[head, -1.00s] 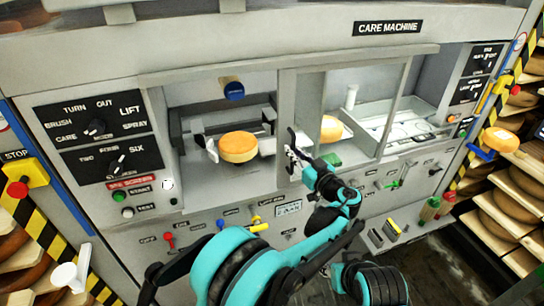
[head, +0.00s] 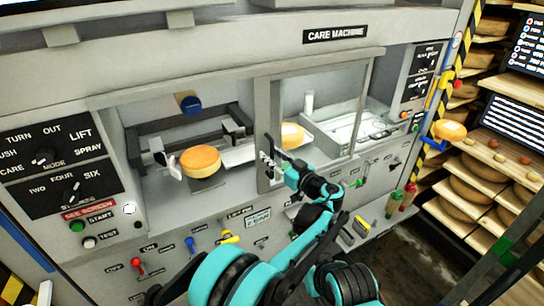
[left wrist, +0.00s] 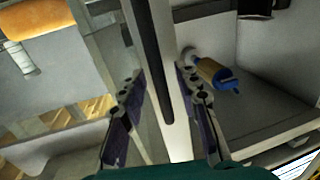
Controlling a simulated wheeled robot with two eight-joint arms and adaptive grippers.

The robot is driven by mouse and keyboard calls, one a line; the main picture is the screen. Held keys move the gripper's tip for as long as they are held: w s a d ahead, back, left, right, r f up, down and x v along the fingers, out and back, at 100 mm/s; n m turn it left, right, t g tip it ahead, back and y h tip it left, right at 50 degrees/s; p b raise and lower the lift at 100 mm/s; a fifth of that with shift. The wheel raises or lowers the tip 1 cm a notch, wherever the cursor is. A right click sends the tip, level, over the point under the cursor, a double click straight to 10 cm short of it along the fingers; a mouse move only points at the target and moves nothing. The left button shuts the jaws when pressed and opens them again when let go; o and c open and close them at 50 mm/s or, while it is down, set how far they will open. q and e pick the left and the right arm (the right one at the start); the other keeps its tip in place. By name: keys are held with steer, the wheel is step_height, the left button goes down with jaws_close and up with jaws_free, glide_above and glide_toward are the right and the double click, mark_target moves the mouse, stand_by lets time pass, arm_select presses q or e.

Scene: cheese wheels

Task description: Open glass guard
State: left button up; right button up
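The glass guard (head: 325,105) is a clear pane in a grey frame on the front of the care machine. It stands in front of the right-hand bay, and the left-hand bay is uncovered. My left gripper (head: 268,167) is at the guard's left frame bar. In the left wrist view my left gripper (left wrist: 157,88) has its fingers apart, one on each side of the upright bar with a dark strip (left wrist: 150,60). I cannot tell if either finger touches it. My right gripper is not in view.
An orange cheese wheel (head: 200,161) sits in the left bay. Another cheese (head: 291,135) shows behind the guard. Knobs and switches line the panel below. Cheese shelves (head: 485,190) stand at right, with a yellow item (head: 449,130) near the machine's right edge.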

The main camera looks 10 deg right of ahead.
arm_select(q)
step_height(320, 180, up, 10)
stand_by(0.6)
